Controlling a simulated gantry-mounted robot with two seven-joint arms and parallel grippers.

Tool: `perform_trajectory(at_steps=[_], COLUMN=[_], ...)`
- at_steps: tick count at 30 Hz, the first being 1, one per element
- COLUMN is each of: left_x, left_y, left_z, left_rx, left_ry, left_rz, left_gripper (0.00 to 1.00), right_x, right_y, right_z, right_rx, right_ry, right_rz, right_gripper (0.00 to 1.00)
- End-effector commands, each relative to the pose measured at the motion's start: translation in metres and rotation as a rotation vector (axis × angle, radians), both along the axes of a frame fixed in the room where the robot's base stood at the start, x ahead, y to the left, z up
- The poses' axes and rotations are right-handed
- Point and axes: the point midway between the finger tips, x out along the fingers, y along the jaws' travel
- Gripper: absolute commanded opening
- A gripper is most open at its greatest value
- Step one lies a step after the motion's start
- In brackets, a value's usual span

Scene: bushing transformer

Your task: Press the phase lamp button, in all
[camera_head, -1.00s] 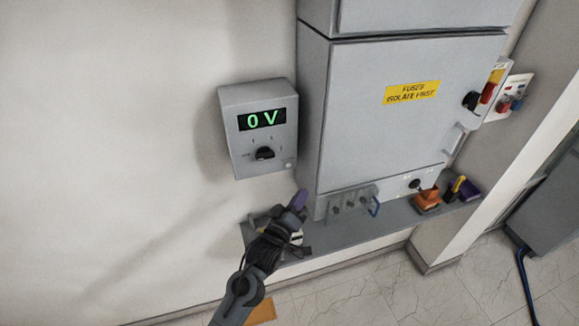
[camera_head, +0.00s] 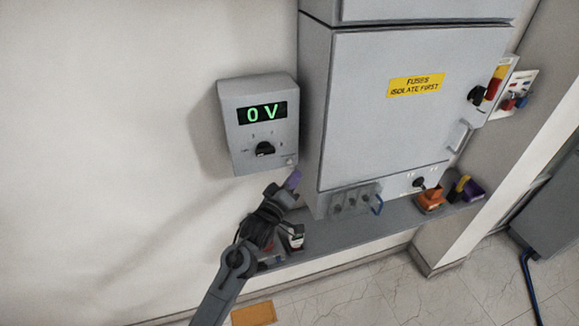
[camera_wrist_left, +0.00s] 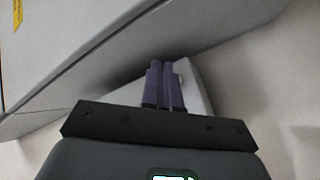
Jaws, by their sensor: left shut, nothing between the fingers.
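The grey meter box (camera_head: 240,150) on the wall shows "0 V" in green digits above a black rotary knob (camera_head: 265,148). A small pale round button (camera_head: 290,161) sits at its lower right corner; I cannot read a label on it. My left gripper (camera_head: 294,176) is shut and empty, its purple fingertips just below that corner. In the left wrist view the shut fingers (camera_wrist_left: 160,72) point at the box's face, with a small pale button (camera_wrist_left: 179,78) just right of their tips. Contact cannot be told. My right gripper is not in view.
A large grey cabinet (camera_head: 400,130) with a yellow label stands close right of the box. Below is a grey shelf (camera_head: 345,233) holding an orange item (camera_head: 430,200) and other small things. The wall left of the box is bare.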

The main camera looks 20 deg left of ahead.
Motion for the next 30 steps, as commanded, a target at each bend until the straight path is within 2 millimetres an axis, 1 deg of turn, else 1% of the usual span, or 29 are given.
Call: perform_trajectory(at_steps=[3, 10, 30], left_x=[0.009, 0.019, 0.02], left_y=[0.008, 0.015, 0.017], left_z=[-0.001, 0.0, 0.0], left_rx=[0.001, 0.001, 0.0], left_ry=[0.0, 0.001, 0.0], left_rz=[0.001, 0.001, 0.0], left_gripper=[0.0, 0.0, 0.0], right_x=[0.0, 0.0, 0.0], right_y=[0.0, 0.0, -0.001], right_z=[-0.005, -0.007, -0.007], right_rx=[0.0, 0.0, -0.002], right_ry=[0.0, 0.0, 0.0], right_rz=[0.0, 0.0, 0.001], right_gripper=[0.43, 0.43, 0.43])
